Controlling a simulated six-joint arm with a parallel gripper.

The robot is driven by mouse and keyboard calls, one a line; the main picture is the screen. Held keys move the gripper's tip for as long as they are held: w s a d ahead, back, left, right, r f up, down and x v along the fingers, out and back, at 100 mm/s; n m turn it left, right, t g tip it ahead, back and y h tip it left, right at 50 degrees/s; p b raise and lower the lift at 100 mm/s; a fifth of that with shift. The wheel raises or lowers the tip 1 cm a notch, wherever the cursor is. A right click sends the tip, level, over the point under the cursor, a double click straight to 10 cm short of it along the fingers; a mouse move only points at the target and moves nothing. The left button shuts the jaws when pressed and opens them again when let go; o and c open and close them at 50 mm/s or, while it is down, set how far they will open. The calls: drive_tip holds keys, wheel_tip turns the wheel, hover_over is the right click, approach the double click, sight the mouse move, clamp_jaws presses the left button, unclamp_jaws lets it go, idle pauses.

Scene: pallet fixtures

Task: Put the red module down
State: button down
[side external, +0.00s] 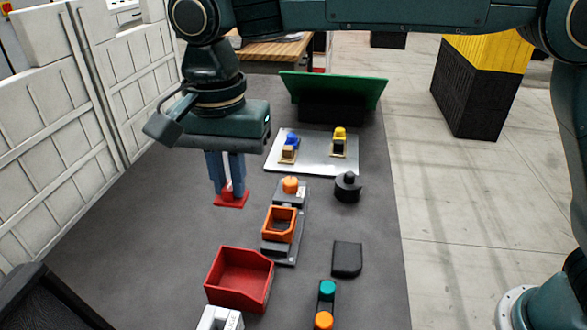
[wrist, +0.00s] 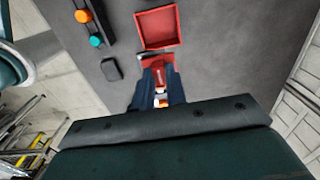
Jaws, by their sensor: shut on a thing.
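The red module (side external: 231,201) has a flat red base and a narrower upright part between my fingers. My gripper (side external: 227,190) points down and is shut on it, left of the grey plate in the side view. The module's base sits at or just above the dark table; I cannot tell whether it touches. In the wrist view the red module (wrist: 158,75) shows between the two blue fingers of my gripper (wrist: 158,66), which hide part of it.
A grey plate (side external: 315,166) carries blue and yellow modules. A fixture with an orange bin (side external: 279,224), a black knob (side external: 347,187), a black block (side external: 347,259) and a red bin (side external: 239,277) stand nearby. The table left of my gripper is clear.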

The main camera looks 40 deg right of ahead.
drive_tip(key=s+a+r, duration=0.1)
drive_tip(key=r, duration=0.1)
approach(244, 287)
wheel_tip(244, 287, down, 5)
drive_tip(key=shift+f, duration=0.1)
idle(1.1)
drive_tip(key=shift+f, duration=0.1)
drive_tip(key=c, duration=1.4)
unclamp_jaws()
drive_tip(key=shift+c, duration=0.2)
wheel_tip(244, 287, up, 12)
drive_tip(key=shift+r, duration=0.2)
